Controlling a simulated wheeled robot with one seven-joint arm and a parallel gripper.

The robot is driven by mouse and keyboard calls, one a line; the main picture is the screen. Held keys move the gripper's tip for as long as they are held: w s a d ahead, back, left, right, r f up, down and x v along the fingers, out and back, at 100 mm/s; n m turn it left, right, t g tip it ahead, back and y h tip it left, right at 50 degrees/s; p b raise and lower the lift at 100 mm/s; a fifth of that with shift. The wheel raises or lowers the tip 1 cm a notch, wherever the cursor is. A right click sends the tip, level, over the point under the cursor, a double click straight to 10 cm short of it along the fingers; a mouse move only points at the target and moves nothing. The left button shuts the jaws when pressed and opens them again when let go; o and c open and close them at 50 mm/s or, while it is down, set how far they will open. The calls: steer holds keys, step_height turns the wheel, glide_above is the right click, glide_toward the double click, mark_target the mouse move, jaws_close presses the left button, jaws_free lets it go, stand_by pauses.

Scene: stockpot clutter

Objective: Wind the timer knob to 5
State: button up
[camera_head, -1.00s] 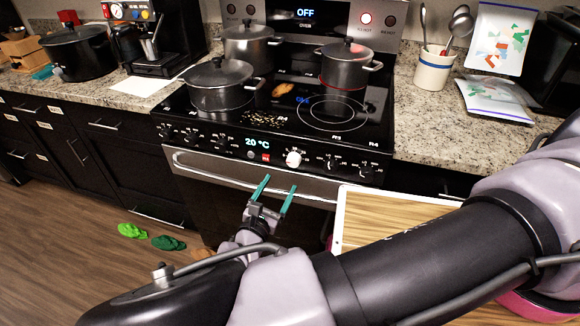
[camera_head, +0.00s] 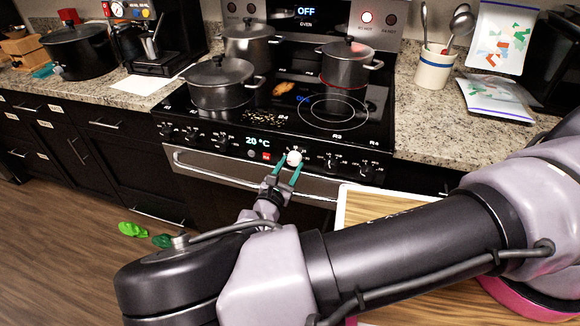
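The white round knob (camera_head: 294,158) sits on the stove's front control panel, right of the lit "20 °C" display (camera_head: 257,141). It is the only white knob there; no numbers on it can be read at this size. My gripper (camera_head: 287,163) has two teal fingers pointing up at the panel. They are spread apart, with the tips at the lower left and right of the white knob. I cannot tell whether the fingertips touch it.
Black knobs (camera_head: 332,163) flank the white knob on the panel. The oven handle (camera_head: 215,172) runs just below. Several pots stand on the cooktop, one at its front left (camera_head: 221,85). A wooden board (camera_head: 365,208) lies at lower right. Green slippers (camera_head: 133,229) lie on the floor.

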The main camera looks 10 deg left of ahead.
jaws_close()
steer(key=m, duration=0.4)
steer(key=shift+m, duration=0.3)
steer(key=shift+m+g, duration=0.3)
steer(key=shift+m, duration=1.6)
steer(key=o, duration=0.9)
jaws_free()
steer(key=shift+r, duration=0.1)
